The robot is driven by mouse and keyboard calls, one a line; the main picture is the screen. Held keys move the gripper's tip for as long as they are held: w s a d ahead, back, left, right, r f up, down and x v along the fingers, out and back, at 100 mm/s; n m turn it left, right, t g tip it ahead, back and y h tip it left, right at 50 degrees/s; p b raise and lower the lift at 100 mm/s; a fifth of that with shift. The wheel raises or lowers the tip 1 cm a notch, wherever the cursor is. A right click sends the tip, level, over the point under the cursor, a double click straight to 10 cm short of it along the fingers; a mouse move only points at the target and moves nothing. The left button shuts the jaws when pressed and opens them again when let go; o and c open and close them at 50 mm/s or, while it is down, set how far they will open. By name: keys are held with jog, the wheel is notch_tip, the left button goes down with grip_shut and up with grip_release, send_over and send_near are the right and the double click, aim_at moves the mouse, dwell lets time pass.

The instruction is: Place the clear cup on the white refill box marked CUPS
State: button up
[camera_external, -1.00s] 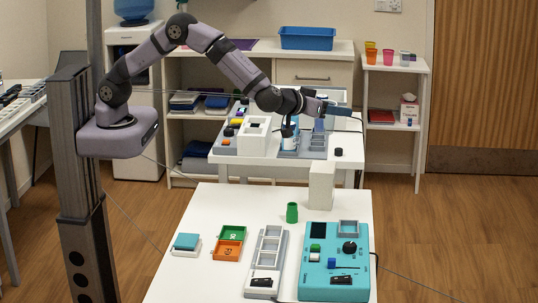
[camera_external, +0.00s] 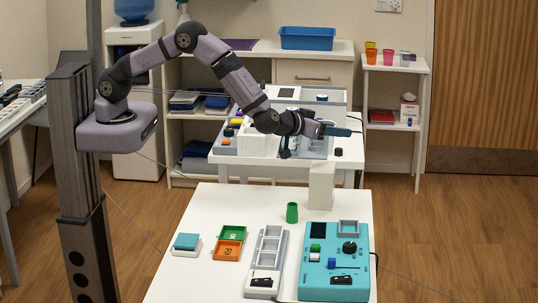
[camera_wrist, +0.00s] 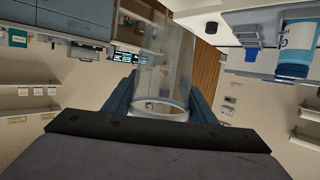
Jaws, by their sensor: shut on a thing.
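My gripper (camera_external: 338,131) is above the rear white table, pointing right in the external view. In the wrist view its blue fingers (camera_wrist: 160,100) are shut on the clear cup (camera_wrist: 165,65), one finger on each side. I cannot make out the cup in the external view. A plain tall white box (camera_external: 321,187) stands at the back of the front table, below and in front of my gripper. No CUPS marking is readable on it, so I cannot tell whether it is the refill box.
A green cup (camera_external: 292,213) stands near the white box. The front table also holds a teal device (camera_external: 312,287), a grey tray (camera_external: 252,271) and green and orange trays (camera_external: 229,251). The rear table (camera_external: 228,154) holds several devices. A blue-labelled bottle (camera_wrist: 297,55) shows in the wrist view.

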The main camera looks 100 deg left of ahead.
aim_at(331, 141)
jog(key=shift+f+p, duration=0.55)
jog(key=shift+f, duration=1.45)
jog(key=shift+f, duration=0.1)
jog(key=o, duration=1)
jog(key=shift+r, duration=0.2)
jog(key=shift+s+d, duration=0.25)
jog(key=b+v, duration=0.3)
jog(key=v, duration=0.8)
jog(key=shift+s+r, duration=0.1)
jog(key=shift+r, duration=0.05)
